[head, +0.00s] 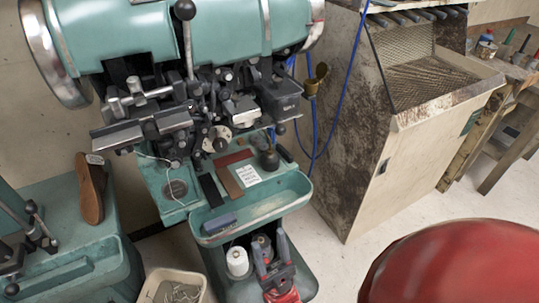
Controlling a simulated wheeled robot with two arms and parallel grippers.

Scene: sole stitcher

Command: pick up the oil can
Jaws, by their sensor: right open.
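The oil can (268,157) is a small dark can with a thin upright spout. It stands on the green tray shelf of the stitching machine, near the back right of the shelf, beside a white label card. My right gripper (271,250), with dark fingers and a red body, is at the bottom middle of the head view. Its fingers point up the picture and are open. It is apart from the oil can, lower in the picture, in front of the lower tray with spools. My left gripper is not in view.
The machine's black mechanism (215,105) overhangs the shelf. A white thread spool (237,262) and a dark spool stand in the lower tray. A bin (172,287) is on the floor. A worn cabinet (400,150) stands at right.

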